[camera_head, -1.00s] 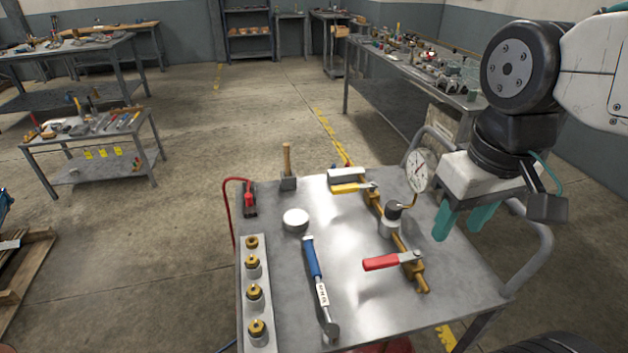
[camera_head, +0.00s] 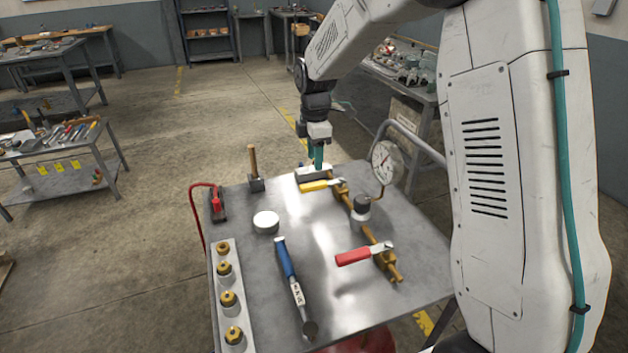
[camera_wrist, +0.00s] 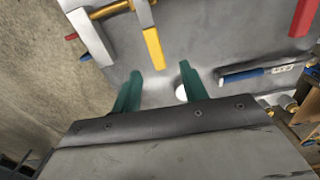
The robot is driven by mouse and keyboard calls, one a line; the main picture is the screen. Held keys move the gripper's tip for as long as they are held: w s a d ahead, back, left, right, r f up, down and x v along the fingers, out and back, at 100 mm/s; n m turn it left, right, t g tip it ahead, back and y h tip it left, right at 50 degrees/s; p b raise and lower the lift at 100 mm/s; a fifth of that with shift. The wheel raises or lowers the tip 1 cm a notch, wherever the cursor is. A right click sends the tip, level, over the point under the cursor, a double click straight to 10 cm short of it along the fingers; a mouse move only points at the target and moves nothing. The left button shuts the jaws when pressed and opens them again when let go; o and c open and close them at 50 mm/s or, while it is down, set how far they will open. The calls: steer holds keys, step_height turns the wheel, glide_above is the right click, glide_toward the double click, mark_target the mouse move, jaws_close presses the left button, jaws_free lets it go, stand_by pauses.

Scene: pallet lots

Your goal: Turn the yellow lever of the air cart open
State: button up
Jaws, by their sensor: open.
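The yellow lever (camera_head: 318,185) lies across the far end of the brass pipe (camera_head: 368,234) on the air cart's grey top (camera_head: 325,290). It points left, beside a pale block (camera_head: 313,173). My gripper (camera_head: 316,166) hangs fingers-down at the cart's far edge, by the block and lever, open and empty. In the wrist view the yellow lever (camera_wrist: 153,47) points down into the gap between the two green fingertips (camera_wrist: 160,72), nearer the left one. No contact shows. A red lever (camera_head: 354,256) sits at the pipe's near end.
A pressure gauge (camera_head: 385,162) and a dark-capped fitting (camera_head: 361,206) stand along the pipe. A mallet (camera_head: 255,172), a white round piece (camera_head: 266,221), a blue-handled wrench (camera_head: 290,280) and a strip of brass fittings (camera_head: 226,297) occupy the left side. A cart rail (camera_head: 415,143) rises at right.

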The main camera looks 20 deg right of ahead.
mark_target(314, 184)
steer(key=shift+n, duration=0.3)
steer(key=f, duration=0.6)
steer(key=w+f, duration=0.1)
steer(key=f, duration=0.2)
steer(key=shift+c, duration=0.3)
jaws_close()
